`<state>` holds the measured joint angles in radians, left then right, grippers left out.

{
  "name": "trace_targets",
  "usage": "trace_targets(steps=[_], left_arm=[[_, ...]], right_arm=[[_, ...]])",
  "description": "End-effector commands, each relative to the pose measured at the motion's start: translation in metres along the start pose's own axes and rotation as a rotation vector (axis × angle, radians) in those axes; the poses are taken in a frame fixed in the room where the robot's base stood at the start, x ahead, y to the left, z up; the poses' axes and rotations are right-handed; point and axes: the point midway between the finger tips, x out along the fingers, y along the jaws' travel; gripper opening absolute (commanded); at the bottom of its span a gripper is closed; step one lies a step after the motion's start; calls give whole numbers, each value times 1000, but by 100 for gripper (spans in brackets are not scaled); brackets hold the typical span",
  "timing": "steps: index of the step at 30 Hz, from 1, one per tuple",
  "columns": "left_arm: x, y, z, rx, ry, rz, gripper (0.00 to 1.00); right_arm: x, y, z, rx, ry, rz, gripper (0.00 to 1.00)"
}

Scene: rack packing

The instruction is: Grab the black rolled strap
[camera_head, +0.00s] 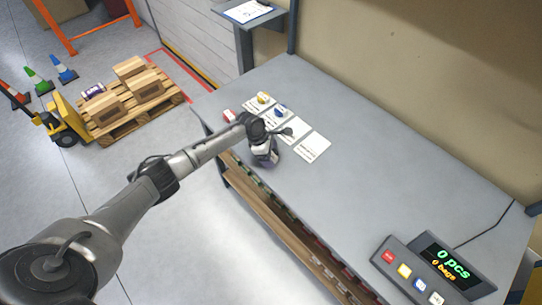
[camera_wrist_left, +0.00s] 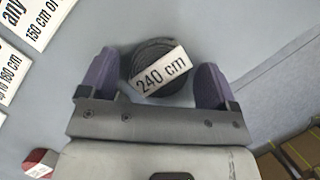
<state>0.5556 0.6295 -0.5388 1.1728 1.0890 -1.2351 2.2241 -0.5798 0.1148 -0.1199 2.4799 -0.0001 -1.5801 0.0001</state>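The black rolled strap (camera_wrist_left: 150,58) shows in the left wrist view as a round dark coil on the grey table. A white label (camera_wrist_left: 160,73) reading "240 cm" lies across it. My left gripper (camera_wrist_left: 156,85) is open, with its purple-padded fingers on either side of the coil. I cannot tell whether either pad touches it. In the head view my left gripper (camera_head: 264,154) is low over the table's near edge, and I cannot make out the strap there. My right gripper is not in view.
Several white printed cards (camera_head: 313,147) lie on the table (camera_head: 370,165); a yellow roll (camera_head: 263,98) and a blue roll (camera_head: 281,111) sit on two. A red-and-white item (camera_head: 229,116) is left of them. A display (camera_head: 446,262) and button panel stand at the near right. The middle is clear.

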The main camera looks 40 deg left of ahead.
Motion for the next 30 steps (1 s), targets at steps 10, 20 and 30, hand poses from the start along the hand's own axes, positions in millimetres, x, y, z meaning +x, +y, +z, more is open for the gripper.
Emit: trace_targets(steps=[10, 20, 30], left_arm=[[0, 0, 0, 0, 0, 0, 50], [0, 0, 0, 0, 0, 0, 33], [-20, 0, 9, 1, -1, 1, 33]], right_arm=[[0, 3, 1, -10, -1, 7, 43], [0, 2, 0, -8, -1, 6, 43], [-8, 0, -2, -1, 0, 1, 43]])
